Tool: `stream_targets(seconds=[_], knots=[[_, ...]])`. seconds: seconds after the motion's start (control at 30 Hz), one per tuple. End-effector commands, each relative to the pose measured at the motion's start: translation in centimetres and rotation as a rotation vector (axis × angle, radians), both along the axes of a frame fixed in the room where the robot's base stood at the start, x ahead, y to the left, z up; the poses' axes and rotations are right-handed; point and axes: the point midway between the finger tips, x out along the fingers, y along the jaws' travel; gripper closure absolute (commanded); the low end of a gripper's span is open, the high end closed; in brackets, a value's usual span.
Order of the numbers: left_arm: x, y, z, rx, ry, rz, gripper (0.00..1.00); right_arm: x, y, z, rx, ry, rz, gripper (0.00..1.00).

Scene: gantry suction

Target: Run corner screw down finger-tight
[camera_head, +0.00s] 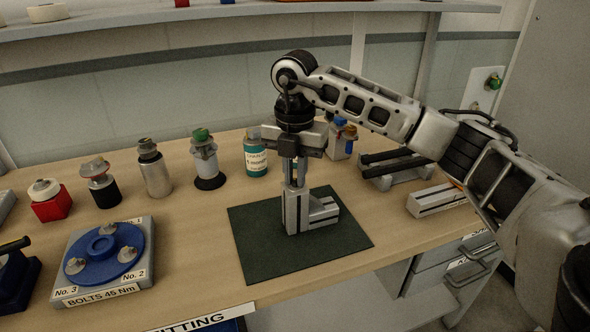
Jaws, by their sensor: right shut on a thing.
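My right gripper (293,178) points straight down above the dark green mat (262,255), at the middle of the bench. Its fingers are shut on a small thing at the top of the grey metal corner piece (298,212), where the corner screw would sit. The screw itself is hidden by the fingers, so I cannot tell how deep it is. The corner piece stands upright on the mat, with a short leg (322,212) to the right. My left gripper is not in view.
A blue disc (104,251) on a grey block labelled "BOLTS 45 Nm" is at the left front. Several fittings and a teal-labelled container (256,158) stand in a row behind. Grey rail pieces (436,200) lie at right. The mat around the corner piece is clear.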

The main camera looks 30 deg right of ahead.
Motion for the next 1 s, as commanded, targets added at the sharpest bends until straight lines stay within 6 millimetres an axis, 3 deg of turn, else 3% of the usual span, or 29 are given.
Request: stream_targets(seconds=[0.6, 0.63, 0.7, 1.0], knots=[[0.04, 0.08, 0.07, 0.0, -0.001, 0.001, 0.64, 0.01, 0.03, 0.06, 0.001, -0.001, -0.042, 1.0], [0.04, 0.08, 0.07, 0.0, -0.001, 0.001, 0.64, 0.01, 0.03, 0.06, 0.001, -0.001, -0.042, 0.82], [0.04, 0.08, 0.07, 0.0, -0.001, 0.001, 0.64, 0.01, 0.03, 0.05, 0.001, -0.001, -0.042, 0.65], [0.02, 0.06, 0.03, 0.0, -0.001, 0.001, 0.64, 0.02, 0.03, 0.15, 0.001, -0.001, -0.041, 0.65]])
